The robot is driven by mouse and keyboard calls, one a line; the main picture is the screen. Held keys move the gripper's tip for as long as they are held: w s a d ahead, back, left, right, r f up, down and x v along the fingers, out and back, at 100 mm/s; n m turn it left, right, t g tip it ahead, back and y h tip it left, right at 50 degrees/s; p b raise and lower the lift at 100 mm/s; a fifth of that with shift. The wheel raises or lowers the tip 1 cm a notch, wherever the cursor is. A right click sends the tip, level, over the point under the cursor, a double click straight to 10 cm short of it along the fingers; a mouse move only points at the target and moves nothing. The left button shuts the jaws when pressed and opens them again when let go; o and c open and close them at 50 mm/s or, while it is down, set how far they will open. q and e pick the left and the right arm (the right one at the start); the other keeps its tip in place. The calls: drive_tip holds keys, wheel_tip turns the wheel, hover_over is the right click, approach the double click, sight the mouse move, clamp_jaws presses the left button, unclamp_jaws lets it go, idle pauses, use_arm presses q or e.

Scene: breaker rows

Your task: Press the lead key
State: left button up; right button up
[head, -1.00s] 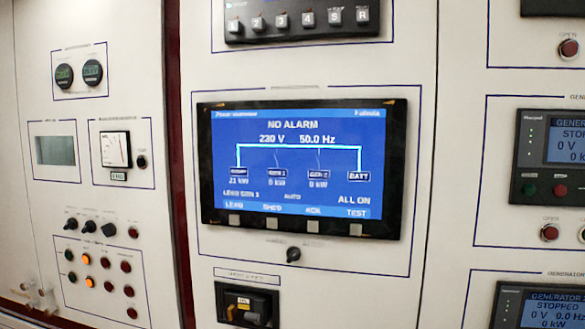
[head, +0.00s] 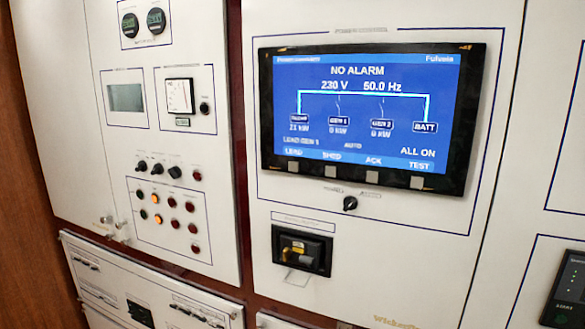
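The lead key is the small grey square key (head: 294,166) at the left end of the row under the blue screen (head: 362,105), below the label LEAD. The screen reads NO ALARM, 230 V, 50.0 Hz, LEAD GEN 1, AUTO and ALL ON. Beside the lead key, in the same row, are the SHED key (head: 331,171), the ACK key (head: 373,177) and the TEST key (head: 417,182). Neither of my grippers shows in the head view.
A black rotary knob (head: 350,203) sits below the screen, with a black recessed breaker (head: 301,249) under it. The left panel carries knobs, lamps and an analog meter (head: 179,96). Drawer-like panels (head: 110,280) are at lower left. Nothing stands before the screen.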

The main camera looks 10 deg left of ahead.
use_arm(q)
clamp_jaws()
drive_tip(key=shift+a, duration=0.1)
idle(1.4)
